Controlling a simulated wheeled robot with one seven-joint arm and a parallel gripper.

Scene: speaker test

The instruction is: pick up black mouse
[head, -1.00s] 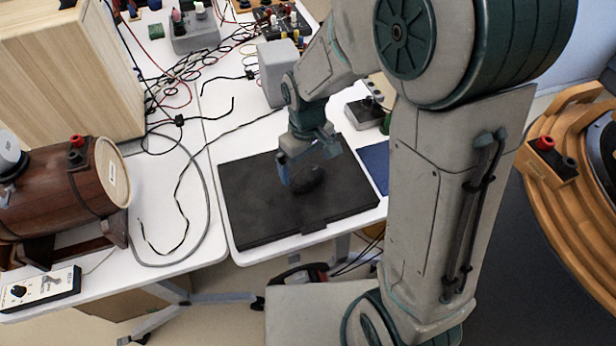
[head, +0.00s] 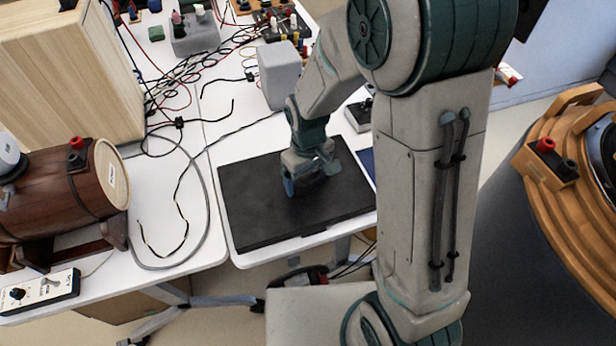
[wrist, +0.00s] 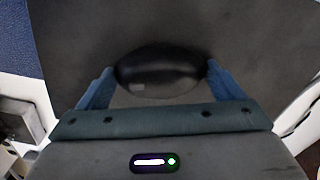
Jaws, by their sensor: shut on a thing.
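The black mouse (wrist: 160,72) sits between the two blue fingers of my gripper (wrist: 158,78) in the wrist view. The fingers touch its two ends, and my gripper is shut on it. In the head view my gripper (head: 304,186) is low over the flat black case (head: 258,215) on the white table. There the mouse is mostly hidden by my gripper. The black surface fills the background behind the mouse in the wrist view. I cannot tell whether the mouse still touches the case.
A grey box (head: 280,75) stands behind the case. Tangled cables (head: 190,75) and small devices lie at the back. A brown wooden barrel (head: 60,195) and a black-and-white switch box (head: 40,290) are at left. A blue flat item (head: 366,160) lies right of the case.

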